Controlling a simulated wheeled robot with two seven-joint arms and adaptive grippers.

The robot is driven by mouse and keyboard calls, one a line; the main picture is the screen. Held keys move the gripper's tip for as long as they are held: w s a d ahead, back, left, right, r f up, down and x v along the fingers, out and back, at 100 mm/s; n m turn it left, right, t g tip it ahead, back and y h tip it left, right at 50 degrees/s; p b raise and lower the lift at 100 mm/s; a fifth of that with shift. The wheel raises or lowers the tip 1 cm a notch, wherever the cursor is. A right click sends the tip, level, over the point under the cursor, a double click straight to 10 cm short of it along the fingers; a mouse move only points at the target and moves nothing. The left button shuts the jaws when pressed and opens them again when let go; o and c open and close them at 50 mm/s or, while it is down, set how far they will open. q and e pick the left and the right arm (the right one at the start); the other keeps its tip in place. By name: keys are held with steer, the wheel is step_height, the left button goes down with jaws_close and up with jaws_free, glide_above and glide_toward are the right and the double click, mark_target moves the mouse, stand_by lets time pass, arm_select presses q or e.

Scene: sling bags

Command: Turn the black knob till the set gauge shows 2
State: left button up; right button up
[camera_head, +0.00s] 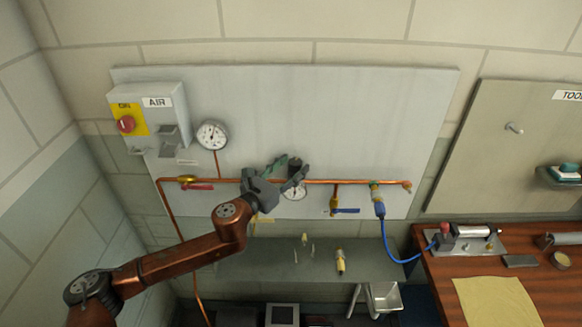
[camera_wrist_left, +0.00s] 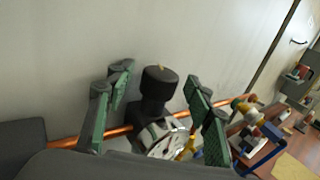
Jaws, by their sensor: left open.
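The black knob (camera_wrist_left: 159,82) stands upright on top of a dark regulator body on the copper pipe, with a small orange mark on its top. In the head view the knob (camera_head: 295,163) shows between my left gripper's fingers. My left gripper (camera_head: 284,170) is open, and in the left wrist view its green-padded fingers (camera_wrist_left: 156,100) stand on either side of the knob, apart from it. The set gauge (camera_head: 294,192) sits just below the knob; its face (camera_wrist_left: 160,138) is partly hidden in the wrist view, and its reading is too small to tell. My right gripper is not in view.
A larger gauge (camera_head: 212,135) and an AIR box with a red switch (camera_head: 126,124) are on the panel at left. A red-handled valve (camera_head: 188,182) and a blue-handled valve (camera_head: 337,209) sit on the pipe. A blue hose (camera_head: 386,238) hangs at right. A grey shelf (camera_head: 270,262) lies below.

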arm_select(q)
steer(key=shift+c, duration=0.5)
